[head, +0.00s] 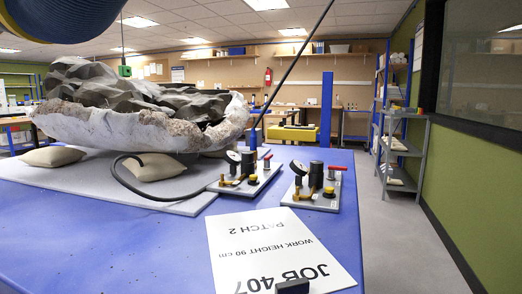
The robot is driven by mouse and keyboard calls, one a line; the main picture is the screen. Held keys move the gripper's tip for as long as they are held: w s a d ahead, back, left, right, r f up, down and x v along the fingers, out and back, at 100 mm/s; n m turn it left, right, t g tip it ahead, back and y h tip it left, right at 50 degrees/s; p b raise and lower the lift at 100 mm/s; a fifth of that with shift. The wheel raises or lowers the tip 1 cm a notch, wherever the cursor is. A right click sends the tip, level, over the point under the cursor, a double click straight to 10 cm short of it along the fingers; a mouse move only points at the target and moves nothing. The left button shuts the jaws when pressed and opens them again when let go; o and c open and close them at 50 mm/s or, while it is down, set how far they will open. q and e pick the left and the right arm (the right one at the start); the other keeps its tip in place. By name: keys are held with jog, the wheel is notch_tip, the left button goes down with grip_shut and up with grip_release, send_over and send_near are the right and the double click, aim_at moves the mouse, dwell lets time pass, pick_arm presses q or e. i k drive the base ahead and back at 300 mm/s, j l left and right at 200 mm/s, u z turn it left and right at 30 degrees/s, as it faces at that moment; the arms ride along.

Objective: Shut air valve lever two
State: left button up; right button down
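Two air valve stations stand on grey plates at the right side of the blue table. The left station (246,183) has a dial gauge, a black cylinder, brass fittings and a small red lever (267,157). The right station (312,196) has the same parts, and its red lever (337,168) sticks out to the right, about level. I can read no number on either station, so I cannot tell which lever is number two. A black hose (135,190) runs to the left station. Neither of my grippers is in view.
A large fossil block in a plaster jacket (130,128) rests on tan sandbags (52,156) over a grey mat (185,206) at the left. A "JOB 407" sheet (275,245) lies at the front, with a small dark block (292,287). A thin dark rod (290,70) crosses above the stations.

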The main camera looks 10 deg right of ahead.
aim_at(266, 161)
jog(key=l+u, duration=0.4)
jog(key=l, duration=0.35)
jog(key=k+l+u, duration=0.1)
jog(key=l+u, duration=0.25)
jog(key=l, duration=0.4)
jog(key=i+l+u, duration=0.1)
jog(key=l+u, duration=0.35)
jog(key=l, duration=0.55)
jog(key=l+u, duration=0.4)
jog(key=l, duration=0.65)
